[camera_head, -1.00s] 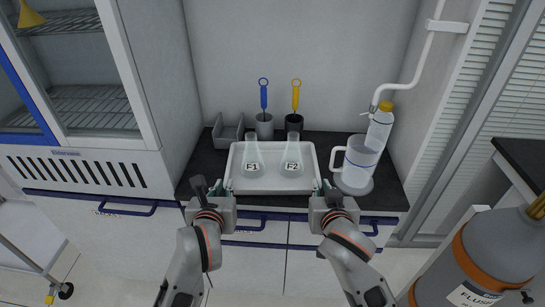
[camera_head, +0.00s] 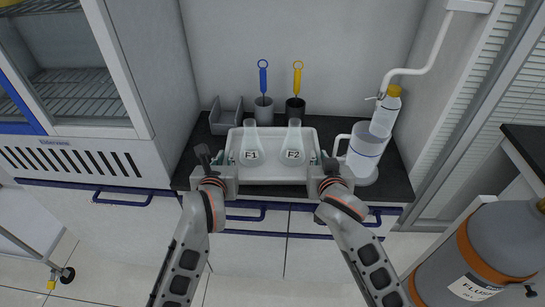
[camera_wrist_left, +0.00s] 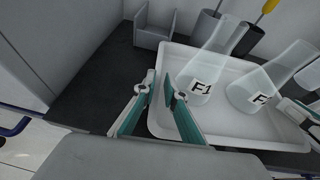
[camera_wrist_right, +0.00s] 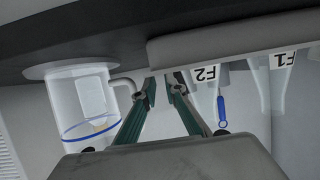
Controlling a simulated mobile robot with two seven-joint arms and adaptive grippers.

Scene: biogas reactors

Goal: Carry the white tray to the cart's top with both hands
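The white tray (camera_head: 275,179) sits on the dark counter and holds two clear flasks, labelled F1 (camera_head: 251,145) and F2 (camera_head: 293,145), both upright. My left gripper (camera_head: 229,161) is at the tray's left end. In the left wrist view its fingers (camera_wrist_left: 159,82) stand apart, at either side of the tray's left wall. My right gripper (camera_head: 319,160) is at the tray's right end. In the right wrist view, which is upside down, its fingers (camera_wrist_right: 160,80) are apart near the tray's end wall (camera_wrist_right: 235,43). Firm contact is not visible.
A clear jug (camera_head: 362,155) and a yellow-capped bottle (camera_head: 386,112) stand close to my right gripper. A grey bin (camera_head: 226,117) and two brush holders stand behind the tray. A large grey bottle (camera_head: 480,260) is at lower right. A wheeled frame (camera_head: 40,255) shows at lower left.

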